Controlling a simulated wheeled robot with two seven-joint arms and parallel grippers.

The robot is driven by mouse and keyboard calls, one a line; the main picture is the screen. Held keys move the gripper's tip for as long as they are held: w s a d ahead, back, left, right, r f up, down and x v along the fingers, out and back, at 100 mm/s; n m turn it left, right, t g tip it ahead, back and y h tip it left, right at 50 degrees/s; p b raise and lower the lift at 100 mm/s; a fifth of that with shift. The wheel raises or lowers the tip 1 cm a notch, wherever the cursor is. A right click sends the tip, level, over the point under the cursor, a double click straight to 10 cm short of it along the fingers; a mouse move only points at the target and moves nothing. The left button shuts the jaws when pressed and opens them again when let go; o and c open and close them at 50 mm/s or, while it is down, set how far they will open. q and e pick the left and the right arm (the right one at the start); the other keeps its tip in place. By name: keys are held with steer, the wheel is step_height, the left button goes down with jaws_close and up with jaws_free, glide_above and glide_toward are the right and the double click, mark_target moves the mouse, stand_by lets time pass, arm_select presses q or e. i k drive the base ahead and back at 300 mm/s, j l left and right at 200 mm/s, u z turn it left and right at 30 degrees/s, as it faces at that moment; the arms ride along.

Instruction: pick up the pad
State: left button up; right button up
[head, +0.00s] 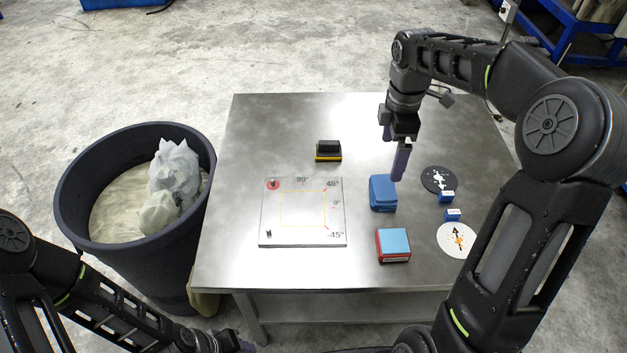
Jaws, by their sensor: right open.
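Three small block-like things stand on the metal table (260,120), and I cannot tell for sure which is the pad. One is a black block with a yellow lower edge (328,150) near the back. One is a blue block (382,193) right of the middle. One is a red box with a light blue top (393,246) nearer the front. My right gripper (394,158) has purple fingers, points down and is open and empty, close behind and above the blue block. My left gripper (236,343) is low at the bottom edge, away from the table top, its fingers partly hidden.
A black disc (438,179) and a white disc (457,240) with small blue tags lie at the right. A dark bin (85,225) holding crumpled sheets stands left of the table.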

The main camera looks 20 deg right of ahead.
mark_target(324, 150)
steer(key=i+l+u, duration=0.1)
steer(key=u, duration=0.25)
steer(key=l+u, duration=0.35)
